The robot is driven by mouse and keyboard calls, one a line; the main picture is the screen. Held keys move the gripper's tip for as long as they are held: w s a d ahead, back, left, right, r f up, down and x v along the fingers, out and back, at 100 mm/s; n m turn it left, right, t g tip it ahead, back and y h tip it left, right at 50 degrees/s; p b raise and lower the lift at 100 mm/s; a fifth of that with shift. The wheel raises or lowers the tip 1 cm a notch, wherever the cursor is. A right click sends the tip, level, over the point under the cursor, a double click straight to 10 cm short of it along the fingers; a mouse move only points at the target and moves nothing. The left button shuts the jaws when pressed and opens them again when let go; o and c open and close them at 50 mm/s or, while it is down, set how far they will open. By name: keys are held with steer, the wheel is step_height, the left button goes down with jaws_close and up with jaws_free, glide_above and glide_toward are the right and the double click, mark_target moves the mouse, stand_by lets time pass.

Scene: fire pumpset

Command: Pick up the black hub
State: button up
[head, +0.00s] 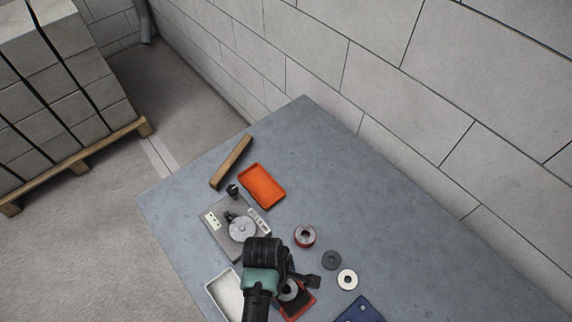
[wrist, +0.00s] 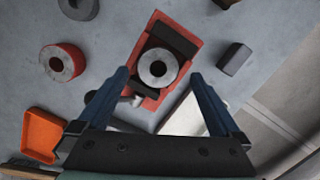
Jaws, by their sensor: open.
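A dark round part with a centre hole (head: 331,260) lies on the grey table and best matches the black hub. It also shows cut off at the top left of the wrist view (wrist: 78,6). My gripper (wrist: 160,76) is open and empty, its blue fingers spread over a red fixture (wrist: 190,23). A grey ring (wrist: 157,68) sits in the fixture, with a black bar (wrist: 175,40) beside it. In the head view my gripper (head: 302,282) is left of and nearer than the dark part and partly covers the fixture.
A red-sided ring (head: 305,236) and a cream ring (head: 347,279) flank the dark part. The right table area is clear.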

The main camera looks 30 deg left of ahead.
steer(key=shift+w+d+f, duration=0.1)
steer(key=shift+d+f, duration=0.05)
steer(key=shift+f, duration=0.6)
steer(key=shift+w+d+f, duration=0.1)
steer(key=shift+f, duration=0.65)
jaws_close()
